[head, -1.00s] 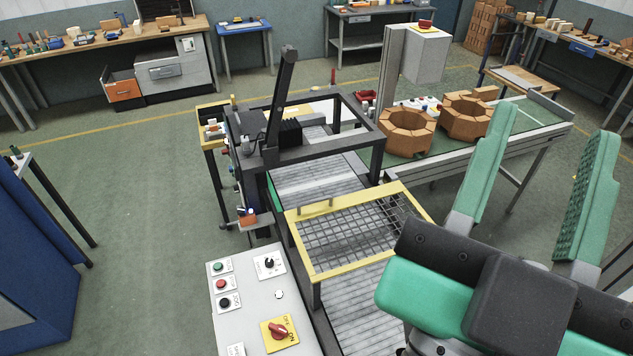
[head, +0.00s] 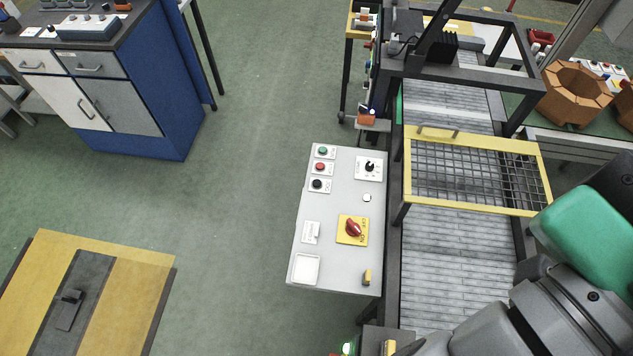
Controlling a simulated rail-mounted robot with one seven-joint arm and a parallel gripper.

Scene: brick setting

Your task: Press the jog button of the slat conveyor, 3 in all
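The slat conveyor (head: 450,270) runs away from me right of centre, with grey metal slats. Its light grey control panel (head: 338,205) stands on its left side. The panel carries a green button (head: 322,152), a red button (head: 320,168) and a black button (head: 318,184) in a column. Their labels are too small to read, so I cannot tell which is the jog button.
The panel also has a black selector knob (head: 369,166) and a red switch on a yellow plate (head: 352,229). A yellow-framed mesh guard (head: 475,205) covers part of the conveyor. A blue cabinet (head: 165,85) stands at upper left. The floor left of the panel is clear.

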